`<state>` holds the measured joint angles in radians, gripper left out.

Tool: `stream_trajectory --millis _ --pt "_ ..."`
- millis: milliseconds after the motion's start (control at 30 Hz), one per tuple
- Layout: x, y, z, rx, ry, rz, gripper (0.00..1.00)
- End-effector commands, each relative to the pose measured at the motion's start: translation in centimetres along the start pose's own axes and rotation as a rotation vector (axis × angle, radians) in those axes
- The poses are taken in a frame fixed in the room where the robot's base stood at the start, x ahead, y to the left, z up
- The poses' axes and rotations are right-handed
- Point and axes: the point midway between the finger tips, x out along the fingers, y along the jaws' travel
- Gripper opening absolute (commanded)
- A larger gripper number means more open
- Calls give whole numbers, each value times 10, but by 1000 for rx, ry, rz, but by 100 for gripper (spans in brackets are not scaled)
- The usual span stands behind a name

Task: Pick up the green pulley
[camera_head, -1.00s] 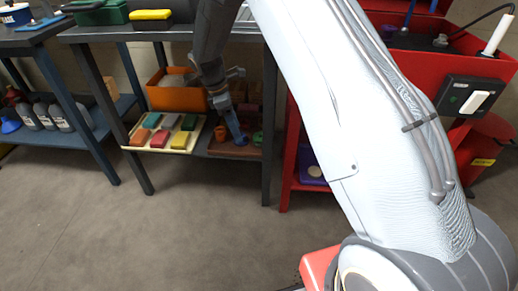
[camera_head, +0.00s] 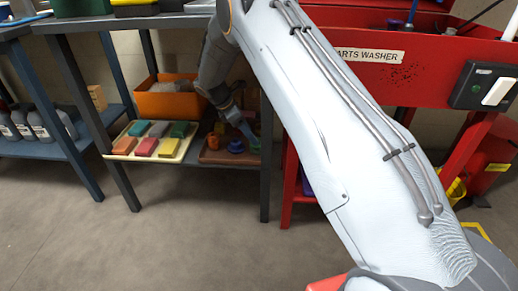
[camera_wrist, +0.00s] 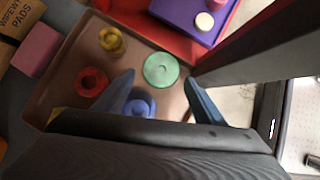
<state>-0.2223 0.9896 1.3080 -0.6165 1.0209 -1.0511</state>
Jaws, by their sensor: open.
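The green pulley (camera_wrist: 161,70) lies in a brown tray (camera_wrist: 58,72) on the lower shelf. It shows near the middle of the wrist view, just ahead of my gripper (camera_wrist: 160,84). My open fingers stand to its left and right in that picture, with nothing between them that I can see held. In the head view my gripper (camera_head: 246,131) reaches down over the tray, and the green pulley (camera_head: 255,146) is partly hidden beside the fingers. A blue pulley (camera_wrist: 140,103) sits close by, partly covered by my gripper.
The tray also holds a red pulley (camera_wrist: 91,81) and a yellow one (camera_wrist: 112,40). A dark shelf leg (camera_wrist: 255,60) stands close on the right. A purple bin (camera_wrist: 195,14) lies beyond the tray. A cream tray of coloured blocks (camera_head: 122,145) and an orange bin (camera_head: 170,104) are left.

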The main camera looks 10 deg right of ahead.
Motion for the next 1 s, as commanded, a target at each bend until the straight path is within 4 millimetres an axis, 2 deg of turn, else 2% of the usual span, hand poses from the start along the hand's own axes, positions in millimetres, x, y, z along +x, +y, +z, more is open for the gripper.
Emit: stream_trajectory --millis 400,633,833,1000 --pt "50 -3 2 1 1 -1 64" --pt "51 -3 3 1 1 0 64" --pt "50 -3 3 1 1 0 33" --pt "50 -2 3 1 0 2 33"
